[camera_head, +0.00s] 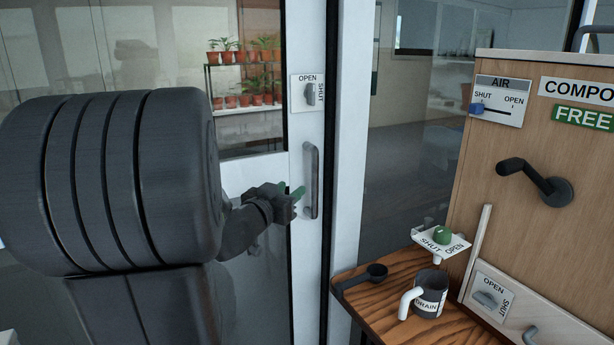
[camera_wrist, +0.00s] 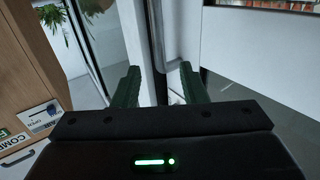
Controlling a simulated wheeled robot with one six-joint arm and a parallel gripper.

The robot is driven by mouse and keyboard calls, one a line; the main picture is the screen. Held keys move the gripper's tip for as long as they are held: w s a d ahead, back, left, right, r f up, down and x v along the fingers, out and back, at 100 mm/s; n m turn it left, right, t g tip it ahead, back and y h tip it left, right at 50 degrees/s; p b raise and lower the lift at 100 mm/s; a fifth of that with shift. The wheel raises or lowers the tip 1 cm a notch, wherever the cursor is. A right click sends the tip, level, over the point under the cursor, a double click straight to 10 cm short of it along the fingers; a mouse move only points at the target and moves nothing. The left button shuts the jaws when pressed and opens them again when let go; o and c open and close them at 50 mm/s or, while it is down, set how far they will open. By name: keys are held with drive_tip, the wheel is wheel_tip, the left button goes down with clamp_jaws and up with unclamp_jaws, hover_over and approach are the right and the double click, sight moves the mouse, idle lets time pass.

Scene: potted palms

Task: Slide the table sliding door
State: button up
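The glass sliding door has a white frame (camera_head: 301,135) with a grey vertical bar handle (camera_head: 312,180). Whether a finger touches the handle cannot be told. An OPEN/SHUT plate with a grey knob (camera_head: 310,93) is above the handle.
A wooden cabinet (camera_head: 500,190) rises behind. Potted palms (camera_head: 244,50) stand on shelves beyond the glass.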

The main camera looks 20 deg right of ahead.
sight(313, 172)
drive_tip(key=x, duration=1.3)
drive_tip(key=shift+w+d+b, duration=0.1)
drive_tip(key=shift+d+b, duration=0.25)
drive_tip(key=shift+d, duration=0.05)
drive_tip(key=shift+c, duration=0.5)
clamp_jaws()
